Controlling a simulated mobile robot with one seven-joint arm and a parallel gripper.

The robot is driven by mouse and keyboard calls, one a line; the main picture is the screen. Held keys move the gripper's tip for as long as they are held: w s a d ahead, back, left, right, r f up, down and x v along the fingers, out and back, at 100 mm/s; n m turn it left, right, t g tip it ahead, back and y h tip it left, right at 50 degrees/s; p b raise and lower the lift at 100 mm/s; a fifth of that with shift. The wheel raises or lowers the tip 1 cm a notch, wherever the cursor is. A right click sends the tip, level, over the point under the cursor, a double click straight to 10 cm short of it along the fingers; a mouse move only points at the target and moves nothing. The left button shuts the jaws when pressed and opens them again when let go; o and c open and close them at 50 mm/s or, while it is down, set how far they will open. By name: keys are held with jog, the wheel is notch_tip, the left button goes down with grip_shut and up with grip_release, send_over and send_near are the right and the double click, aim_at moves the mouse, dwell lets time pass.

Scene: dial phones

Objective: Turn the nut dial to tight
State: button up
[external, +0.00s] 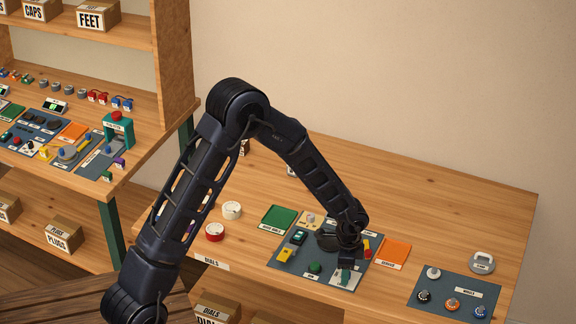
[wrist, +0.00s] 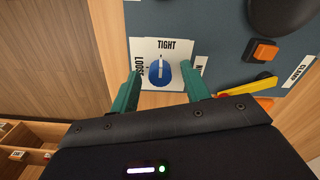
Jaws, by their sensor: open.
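The nut dial is a blue oval knob (wrist: 162,73) on a white plate (wrist: 142,50), seen in the wrist view. The plate reads TIGHT above the knob and LOOSE to its left. A thin pale mark on the knob looks roughly upright, toward TIGHT, but it is small. My gripper (wrist: 163,76) is open, with one teal finger on each side of the knob. I cannot tell whether the fingers touch it. In the external view my gripper (external: 346,274) points down over the white plate (external: 337,282) at the panel's front edge and hides the knob.
An orange switch (wrist: 263,51) and a yellow-and-red lever (wrist: 258,83) lie to the right in the wrist view. A green button (external: 315,267) and an orange tray (external: 393,253) flank the arm. Another panel (external: 455,283) with several knobs stands right.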

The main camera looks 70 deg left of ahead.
notch_tip(320, 180, up, 10)
jog(key=shift+r, duration=0.25)
jog(key=shift+r, duration=0.1)
dwell(0.4)
